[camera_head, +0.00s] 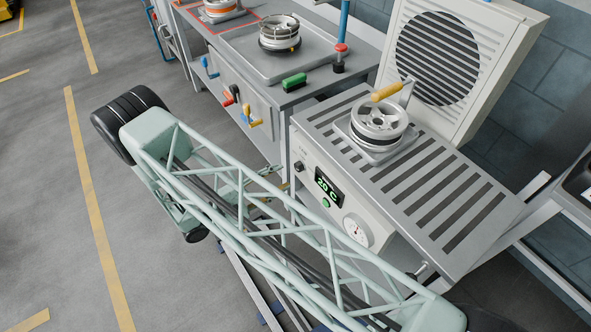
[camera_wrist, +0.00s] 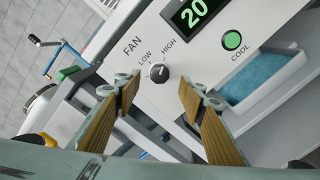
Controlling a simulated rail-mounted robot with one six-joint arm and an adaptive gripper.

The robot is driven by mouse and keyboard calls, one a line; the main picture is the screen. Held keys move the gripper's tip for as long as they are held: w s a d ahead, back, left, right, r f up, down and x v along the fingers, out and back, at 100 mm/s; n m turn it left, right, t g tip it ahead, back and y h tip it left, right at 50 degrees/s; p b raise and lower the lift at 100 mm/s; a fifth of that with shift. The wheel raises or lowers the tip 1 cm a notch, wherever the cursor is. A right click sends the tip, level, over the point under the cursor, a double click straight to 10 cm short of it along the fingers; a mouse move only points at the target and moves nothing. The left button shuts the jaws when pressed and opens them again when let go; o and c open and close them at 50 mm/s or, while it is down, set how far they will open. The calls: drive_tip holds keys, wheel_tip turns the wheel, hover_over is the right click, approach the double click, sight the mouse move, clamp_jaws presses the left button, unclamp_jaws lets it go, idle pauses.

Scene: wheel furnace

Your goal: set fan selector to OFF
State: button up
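The fan selector (camera_wrist: 158,72) is a small round black knob with a pale mark on the white panel. "FAN", "LOW" and "HIGH" are printed beside it; I cannot read an "OFF" label. Its mark seems to lie on the side of the LOW and HIGH labels, but the exact setting is unclear. My gripper (camera_wrist: 160,94) is open, its two tan-padded fingers wide apart on either side of the knob in the picture. They do not touch it. In the head view the fingers (camera_head: 277,183) are partly hidden behind my arm, close to the panel's left end near the knob (camera_head: 298,166).
A green-lit display (camera_head: 328,187) reading 20 C, a green COOL button (camera_wrist: 232,40) and a round dial (camera_head: 357,230) share the panel. A wheel (camera_head: 380,120) sits on the slatted top. Coloured valve handles (camera_head: 250,116) stick out from the neighbouring bench at left.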

sight(296, 169)
drive_tip(key=shift+x, duration=3.7)
drive_tip(key=c, duration=0.8)
